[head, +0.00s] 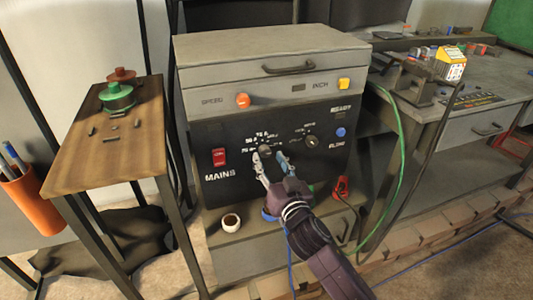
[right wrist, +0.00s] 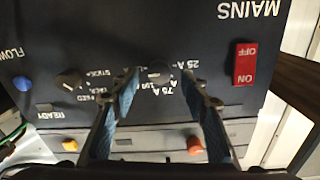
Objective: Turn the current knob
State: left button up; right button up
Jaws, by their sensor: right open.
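The current knob (head: 264,149) is a dark round knob on the black panel, with ampere marks around it. In the right wrist view, where the panel appears upside down, the knob (right wrist: 160,73) shows between my fingertips. My right gripper (head: 270,157) is open in front of the panel, one fingertip to each side of the knob. It also fills the middle of the right wrist view (right wrist: 160,85). I cannot tell whether either finger touches the knob. My left gripper is not in view.
A second knob (head: 311,142) sits to the right, with a blue button (head: 341,132) beyond it. A red mains switch (head: 219,157) is at the left. An orange speed knob (head: 242,100) is above.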

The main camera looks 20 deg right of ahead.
aim_at(266, 154)
jog(key=shift+w, duration=1.15)
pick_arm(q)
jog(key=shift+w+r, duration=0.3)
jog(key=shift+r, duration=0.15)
pick_arm(e)
jog(key=shift+w, duration=0.5)
grip_shut()
jog(key=shift+n, duration=0.3)
jog(key=n+p, duration=0.2)
jog(key=n, duration=0.2)
jog(key=shift+n, duration=0.3)
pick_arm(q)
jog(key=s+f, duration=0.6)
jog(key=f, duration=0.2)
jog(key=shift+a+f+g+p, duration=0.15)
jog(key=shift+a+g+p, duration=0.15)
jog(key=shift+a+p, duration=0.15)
pick_arm(e)
jog(key=shift+n, duration=1.9)
